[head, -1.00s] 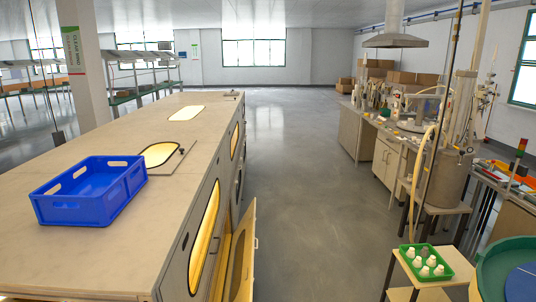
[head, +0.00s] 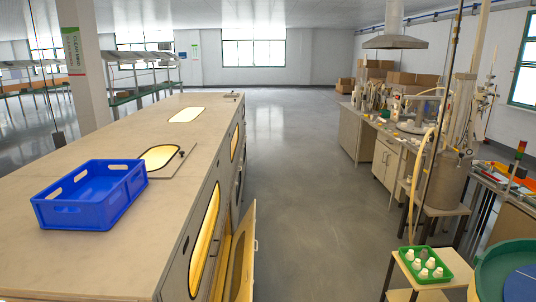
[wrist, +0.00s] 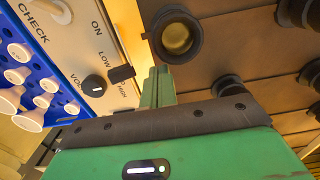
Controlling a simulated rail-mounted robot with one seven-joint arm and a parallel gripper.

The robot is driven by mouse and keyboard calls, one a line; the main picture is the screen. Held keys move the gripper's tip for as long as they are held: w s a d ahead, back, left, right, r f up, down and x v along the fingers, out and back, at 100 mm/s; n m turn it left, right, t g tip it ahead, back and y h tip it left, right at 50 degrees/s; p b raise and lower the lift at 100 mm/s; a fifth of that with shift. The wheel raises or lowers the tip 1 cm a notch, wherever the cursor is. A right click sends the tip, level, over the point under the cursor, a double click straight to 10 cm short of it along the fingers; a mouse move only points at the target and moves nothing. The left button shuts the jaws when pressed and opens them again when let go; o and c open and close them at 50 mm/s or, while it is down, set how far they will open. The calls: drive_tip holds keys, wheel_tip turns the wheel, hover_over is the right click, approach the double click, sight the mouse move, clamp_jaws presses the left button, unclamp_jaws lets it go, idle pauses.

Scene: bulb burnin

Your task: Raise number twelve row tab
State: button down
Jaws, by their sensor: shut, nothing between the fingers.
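My gripper (wrist: 160,85) shows in the wrist view, its green fingers shut together with nothing between them. The fingertips are between a pale control panel (wrist: 85,50) on the left and a brown board with dark round sockets (wrist: 178,36) on the right. A small black tab-like piece (wrist: 122,73) is on the panel just left of the fingertips, by the words LOW and HIGH. I see no number twelve in either view, so I cannot tell which piece is the number twelve row tab. My gripper is not visible in the head view.
A blue rack with white bulbs (wrist: 17,76) is at the wrist view's left, beside a black knob (wrist: 94,86). In the head view, a blue crate (head: 90,194) sits on the long cabinet (head: 100,255), whose door (head: 243,262) hangs open. The aisle floor (head: 300,200) is clear.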

wheel_tip(320, 180, up, 6)
drive_tip(key=p, duration=0.5)
drive_tip(key=shift+p, duration=0.35)
